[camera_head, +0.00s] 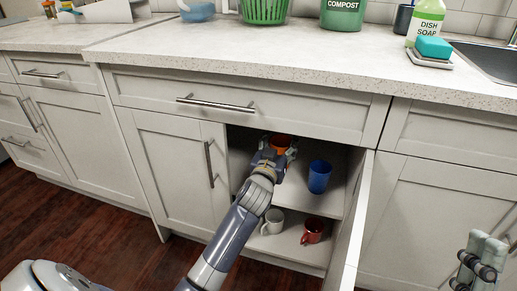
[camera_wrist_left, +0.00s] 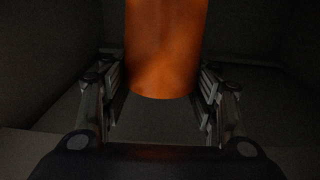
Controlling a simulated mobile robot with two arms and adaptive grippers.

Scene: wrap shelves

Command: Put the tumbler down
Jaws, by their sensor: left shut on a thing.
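An orange tumbler (camera_head: 281,141) is inside the open cabinet, at the upper shelf level. In the left wrist view the orange tumbler (camera_wrist_left: 166,50) stands upright between the two fingers. My left gripper (camera_head: 274,152) is shut on it; its fingers also show in the left wrist view (camera_wrist_left: 160,95). Whether the tumbler's base touches the shelf (camera_head: 296,195) is hard to tell, as the view is dark. My right gripper (camera_head: 482,258) is at the lower right edge of the head view, partly cut off, away from the cabinet.
A blue tumbler (camera_head: 319,176) stands on the same shelf to the right. A white mug (camera_head: 273,221) and a red mug (camera_head: 313,231) stand on the lower shelf. The open cabinet door (camera_head: 351,225) bounds the right side. The left door (camera_head: 178,170) is closed.

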